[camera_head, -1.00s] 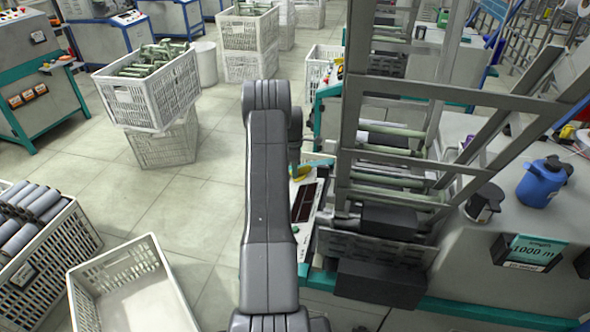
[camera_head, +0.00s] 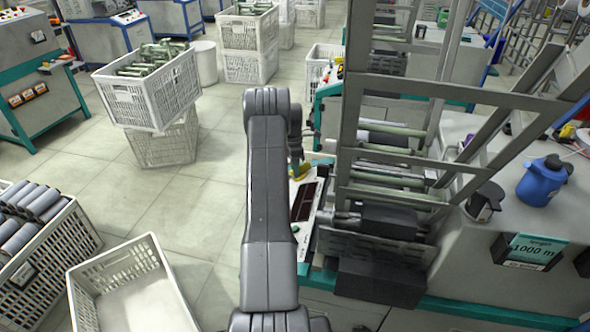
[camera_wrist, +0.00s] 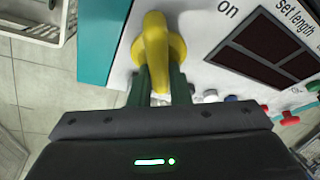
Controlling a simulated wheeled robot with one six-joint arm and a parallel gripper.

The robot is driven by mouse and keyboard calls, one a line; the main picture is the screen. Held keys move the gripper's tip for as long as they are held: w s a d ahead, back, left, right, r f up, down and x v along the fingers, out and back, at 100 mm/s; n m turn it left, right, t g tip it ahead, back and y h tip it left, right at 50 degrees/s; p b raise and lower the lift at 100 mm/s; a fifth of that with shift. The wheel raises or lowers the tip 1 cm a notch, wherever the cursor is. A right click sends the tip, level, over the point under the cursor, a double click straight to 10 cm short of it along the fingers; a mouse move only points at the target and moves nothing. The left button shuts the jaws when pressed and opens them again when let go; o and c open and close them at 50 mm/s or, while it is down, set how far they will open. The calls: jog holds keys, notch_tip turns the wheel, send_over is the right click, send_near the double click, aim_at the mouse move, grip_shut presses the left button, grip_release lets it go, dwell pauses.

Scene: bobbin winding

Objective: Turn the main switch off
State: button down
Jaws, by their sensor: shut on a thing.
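The main switch (camera_wrist: 154,45) is a yellow handle on a white panel, in the upper middle of the wrist view. My gripper (camera_wrist: 160,85) has its two green fingers shut on the handle's lower part. The word "on" is printed on the panel right of the handle.
The panel also bears a dark display (camera_wrist: 265,48) marked "set length" and several small coloured buttons. A tall metal frame with rods (camera_head: 345,130) stands right of my arm. White crates (camera_head: 150,95) stand left, with clear floor between.

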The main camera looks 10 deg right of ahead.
jog(key=c, duration=1.4)
grip_release()
jog(key=shift+o, duration=0.2)
jog(key=v, duration=1.4)
jog(key=x, duration=1.4)
